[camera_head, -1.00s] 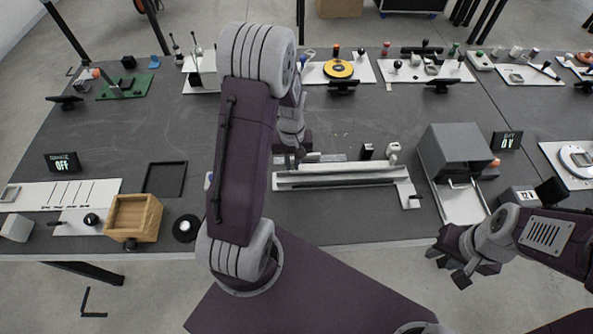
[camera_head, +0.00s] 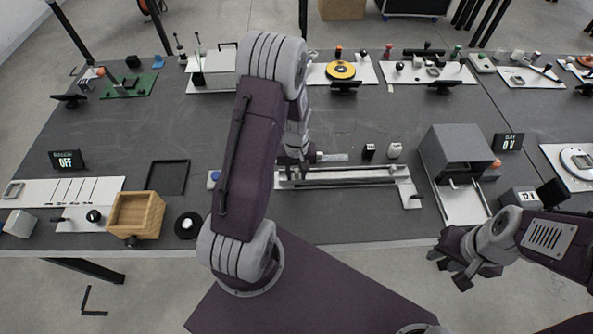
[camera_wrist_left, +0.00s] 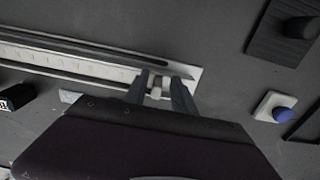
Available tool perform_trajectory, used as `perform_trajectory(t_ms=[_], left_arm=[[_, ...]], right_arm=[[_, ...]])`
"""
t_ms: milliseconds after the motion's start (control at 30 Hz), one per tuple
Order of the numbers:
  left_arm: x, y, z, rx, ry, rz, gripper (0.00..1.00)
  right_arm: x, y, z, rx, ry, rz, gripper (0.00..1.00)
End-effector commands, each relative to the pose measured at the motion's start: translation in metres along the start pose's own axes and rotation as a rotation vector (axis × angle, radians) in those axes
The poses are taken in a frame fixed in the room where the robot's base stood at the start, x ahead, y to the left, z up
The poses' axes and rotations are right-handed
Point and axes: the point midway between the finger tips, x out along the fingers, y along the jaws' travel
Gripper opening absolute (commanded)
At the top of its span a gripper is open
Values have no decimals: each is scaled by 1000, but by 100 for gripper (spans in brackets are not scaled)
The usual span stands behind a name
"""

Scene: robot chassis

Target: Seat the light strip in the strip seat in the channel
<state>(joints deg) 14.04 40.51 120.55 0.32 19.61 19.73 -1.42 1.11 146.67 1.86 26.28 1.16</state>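The channel (camera_head: 350,180) is a long pale trough on the table, seen in the head view; its end also shows in the left wrist view (camera_wrist_left: 192,72). A pale strip with small dots, seemingly the light strip (camera_wrist_left: 70,67), runs along the channel in the wrist view. Whether it is fully seated is unclear. My left gripper (camera_wrist_left: 160,76) is over the channel's left end in the head view. Its fingers are apart, with a small white and brown piece between them; contact is unclear. My right gripper (camera_head: 452,273) appears open and empty off the table's front edge.
Behind the channel lie a flat pale piece (camera_head: 333,157), a black block (camera_head: 368,151) and a white object (camera_head: 395,150). A grey box (camera_head: 460,152) stands to the right. A wooden box (camera_head: 136,214) and a black frame (camera_head: 167,177) are left.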

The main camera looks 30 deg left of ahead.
Motion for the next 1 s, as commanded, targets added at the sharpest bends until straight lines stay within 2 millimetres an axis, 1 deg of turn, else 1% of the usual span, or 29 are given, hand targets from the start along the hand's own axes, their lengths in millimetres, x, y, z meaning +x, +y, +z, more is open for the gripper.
perform_trajectory(t_ms=[67, 167, 300, 400, 500, 633, 800, 833, 867, 933, 1000], left_arm=[[-1, 1, -4, 0, 12, 4, 34], [-19, 2, -5, 0, 17, 6, 34], [-58, 2, -5, 0, 19, 7, 34], [-84, 1, -5, 0, 18, 6, 34], [-103, 1, -4, 0, 17, 6, 34], [-118, 1, -3, 0, 14, 5, 34], [-122, 2, -1, 9, 13, 5, 34], [-123, 4, 4, 32, 17, 7, 34], [-126, 8, 14, 72, 23, 10, 34], [-131, 18, 46, 220, 48, 23, 34], [-133, 24, 79, 371, 73, 34, 34]], right_arm=[[1, 0, 0, 0, 0, 0, 36], [-1, 0, 0, 0, 0, 0, 36], [-5, 0, 0, 0, 0, 0, 36], [-7, 0, -1, 0, 0, 0, 36], [-9, 0, -1, 0, 0, 0, 36], [-10, 0, -1, 0, 0, 0, 36], [-10, 0, -1, 0, 0, 0, 36], [-10, 0, -1, 0, 0, 0, 36], [-10, 0, -1, 0, 0, 0, 36], [-10, 0, -1, 0, 0, 0, 36], [-10, 0, -1, 0, 0, 0, 36]])
